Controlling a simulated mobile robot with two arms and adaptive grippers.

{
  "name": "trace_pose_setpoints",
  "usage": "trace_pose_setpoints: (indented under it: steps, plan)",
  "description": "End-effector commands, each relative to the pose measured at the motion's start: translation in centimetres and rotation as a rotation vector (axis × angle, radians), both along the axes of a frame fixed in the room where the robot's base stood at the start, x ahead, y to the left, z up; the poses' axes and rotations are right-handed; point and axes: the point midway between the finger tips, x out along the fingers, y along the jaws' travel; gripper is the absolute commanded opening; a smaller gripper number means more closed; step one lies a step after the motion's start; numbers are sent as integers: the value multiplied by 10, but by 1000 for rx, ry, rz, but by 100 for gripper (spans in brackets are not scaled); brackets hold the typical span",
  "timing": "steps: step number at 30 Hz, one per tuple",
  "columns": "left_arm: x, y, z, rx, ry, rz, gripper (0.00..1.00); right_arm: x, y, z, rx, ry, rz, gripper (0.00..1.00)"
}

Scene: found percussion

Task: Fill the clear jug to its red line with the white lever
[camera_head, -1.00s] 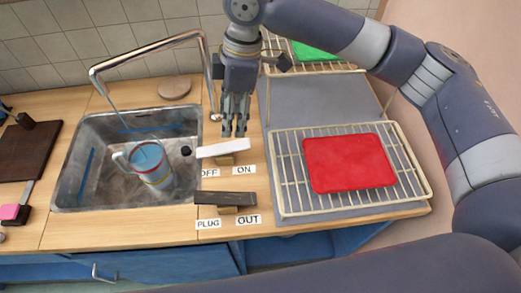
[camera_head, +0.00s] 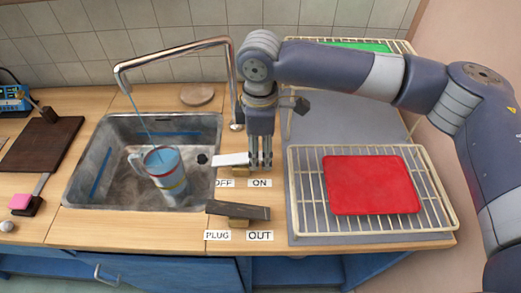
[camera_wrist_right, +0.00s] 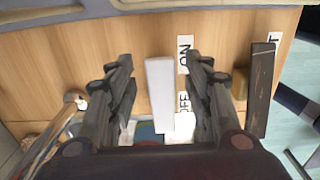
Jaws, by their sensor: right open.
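The clear jug (camera_head: 168,183) stands in the sink under the tap, with blue water inside and coloured bands around it. A thin blue stream falls from the spout into it. Whether the water meets the red line is too small to tell. The white lever (camera_head: 232,159) lies beside the sink above the OFF and ON labels. My right gripper (camera_head: 261,163) is down at the lever's right end. In the right wrist view, the white lever (camera_wrist_right: 160,100) lies between the open fingers (camera_wrist_right: 160,66), with gaps on both sides. My left gripper is not in view.
A dark lever (camera_head: 240,211) sits in front, by the PLUG and OUT labels; it also shows right of the fingers in the wrist view (camera_wrist_right: 262,90). The curved tap (camera_head: 180,52) arches over the sink (camera_head: 95,205). A wire rack (camera_head: 306,220) with a red mat (camera_head: 370,185) is at right.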

Motion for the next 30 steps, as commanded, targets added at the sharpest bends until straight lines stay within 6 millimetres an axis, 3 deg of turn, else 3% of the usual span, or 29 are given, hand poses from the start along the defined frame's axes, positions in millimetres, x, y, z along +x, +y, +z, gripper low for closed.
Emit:
trace_pose_setpoints:
  steps: [4,12,13,18,19,25,30]
  plan:
    - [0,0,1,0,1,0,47,0,0,-10,0,1,0,47]
    - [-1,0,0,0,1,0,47,0,0,-12,1,0,0,47]
    - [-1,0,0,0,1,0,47,0,0,-12,1,1,0,44]
    - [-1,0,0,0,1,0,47,0,0,-12,1,0,0,6]
    - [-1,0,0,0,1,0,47,0,0,-12,1,1,0,2]
    - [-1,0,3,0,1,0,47,0,0,-10,-4,1,1,2]
    - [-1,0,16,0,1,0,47,0,2,-6,-39,2,1,2]
